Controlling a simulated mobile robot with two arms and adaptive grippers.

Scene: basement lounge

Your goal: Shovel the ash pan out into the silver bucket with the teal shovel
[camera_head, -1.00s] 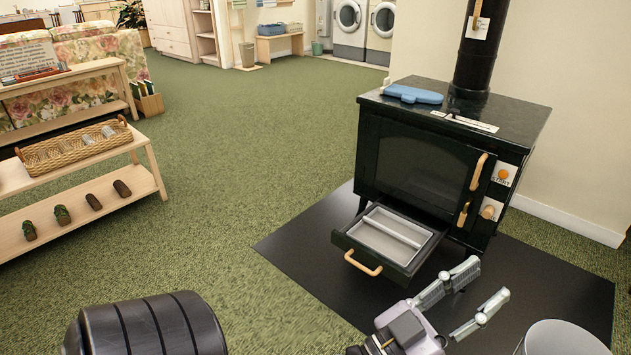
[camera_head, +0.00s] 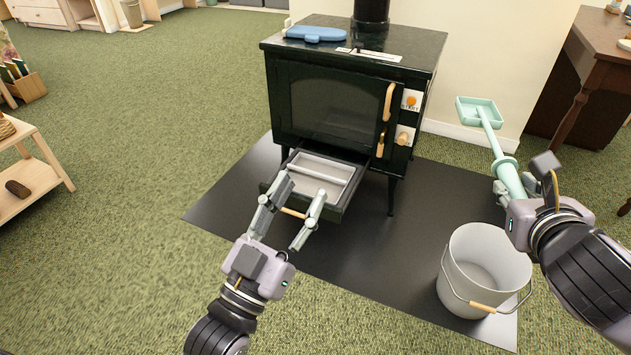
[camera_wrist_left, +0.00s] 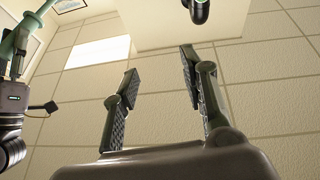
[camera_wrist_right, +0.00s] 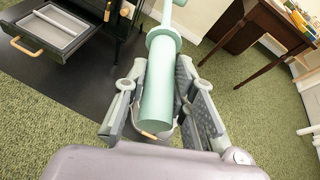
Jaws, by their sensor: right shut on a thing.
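The teal shovel (camera_head: 508,175) is held by my right gripper (camera_head: 520,187), shut on its handle, with the scoop pointing up and away above the bucket's far side. In the right wrist view the thick teal handle (camera_wrist_right: 158,95) lies between both fingers. The silver bucket (camera_head: 462,287) stands upright on the black floor plate below, its inside looking empty. The ash pan (camera_head: 322,172) sits in the pulled-out drawer under the stove, with a light bar across it. My left gripper (camera_head: 300,197) is open and empty, in front of the drawer in the picture; its fingers show apart in the left wrist view (camera_wrist_left: 155,90).
The black stove (camera_head: 330,105) stands behind the drawer, with a blue object (camera_head: 316,34) on top. A dark wooden table (camera_head: 590,65) is at the right. A low shelf (camera_head: 30,180) stands at the left. Green carpet between shelf and plate is clear.

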